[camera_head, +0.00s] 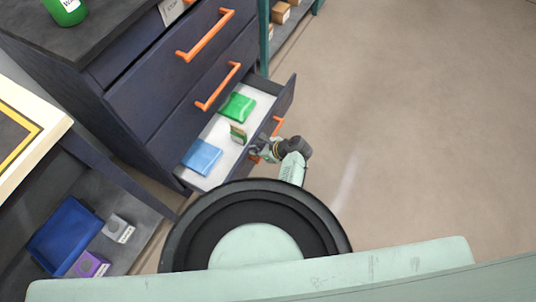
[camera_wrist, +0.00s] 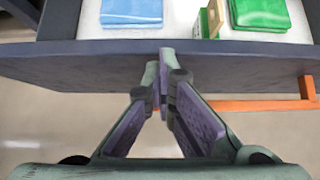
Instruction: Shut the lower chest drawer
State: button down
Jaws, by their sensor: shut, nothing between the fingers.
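The lower chest drawer (camera_head: 217,131) stands pulled out from the dark blue chest (camera_head: 131,112). Inside it lie a blue packet (camera_head: 202,157), a green packet (camera_head: 238,107) and a small green-and-tan item (camera_head: 238,134). My gripper (camera_head: 256,152) is at the drawer's front panel. In the wrist view, my gripper (camera_wrist: 160,65) is shut and empty, its fingertips at the dark front panel (camera_wrist: 90,66), left of the orange handle (camera_wrist: 262,105). I cannot tell whether the fingertips touch the panel.
The two drawers above, with orange handles (camera_head: 206,35), look shut. A lower shelf at left holds a blue bin (camera_head: 65,236) and small boxes (camera_head: 118,228). A green shelf rack (camera_head: 264,40) stands behind the chest. The floor at right (camera_head: 420,130) is clear.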

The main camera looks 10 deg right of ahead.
jog(key=w+a+b, duration=0.1)
jog(key=w+a, duration=1)
jog(key=a, duration=0.5)
jog(key=shift+a, duration=0.25)
